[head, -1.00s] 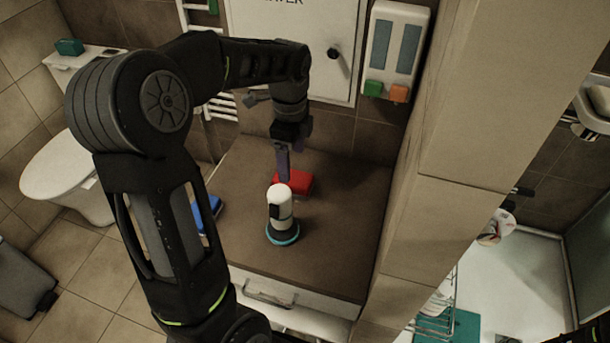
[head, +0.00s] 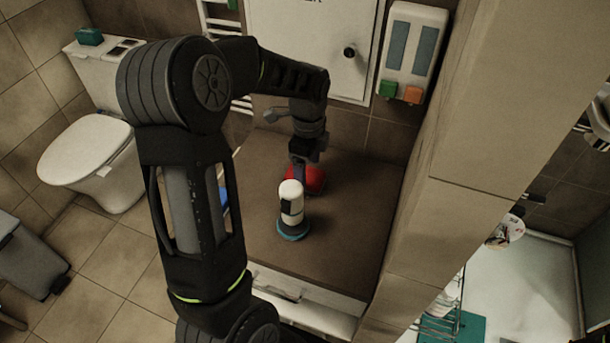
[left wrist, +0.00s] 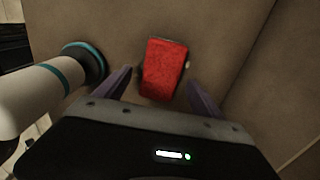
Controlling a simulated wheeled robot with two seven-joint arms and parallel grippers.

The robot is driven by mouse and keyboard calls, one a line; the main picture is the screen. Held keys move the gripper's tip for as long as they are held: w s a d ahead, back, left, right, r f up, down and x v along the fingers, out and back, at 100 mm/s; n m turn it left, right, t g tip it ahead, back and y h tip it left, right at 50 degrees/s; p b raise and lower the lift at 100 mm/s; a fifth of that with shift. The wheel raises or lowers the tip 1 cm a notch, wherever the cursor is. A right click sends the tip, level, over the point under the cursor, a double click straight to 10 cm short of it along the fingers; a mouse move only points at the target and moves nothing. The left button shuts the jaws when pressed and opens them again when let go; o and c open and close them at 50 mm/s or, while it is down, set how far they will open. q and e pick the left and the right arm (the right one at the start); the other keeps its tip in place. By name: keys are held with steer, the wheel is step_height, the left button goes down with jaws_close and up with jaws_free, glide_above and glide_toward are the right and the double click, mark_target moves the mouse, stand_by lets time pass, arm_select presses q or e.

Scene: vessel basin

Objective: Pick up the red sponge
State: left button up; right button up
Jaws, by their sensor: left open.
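The red sponge (head: 308,179) lies on the brown top of the cabinet, behind a white bottle-like object. In the left wrist view the red sponge (left wrist: 164,69) lies ahead of and between the two fingers. My left gripper (head: 299,172) is above the cabinet top at the sponge, partly covering it in the head view. In the left wrist view my left gripper (left wrist: 160,82) is open, with a finger on either side of the sponge's near end. Whether the fingers touch it I cannot tell. My right gripper is not in view.
A white bottle-like object (head: 291,203) with a teal base stands close in front of the sponge. A blue item (head: 224,200) is mostly hidden behind my left arm. The cabinet top (head: 345,235) is clear to the right, up to a tiled wall (head: 410,230).

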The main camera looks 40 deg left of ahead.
arm_select(q)
steer(key=shift+f, duration=1.3)
steer(key=c, duration=1.4)
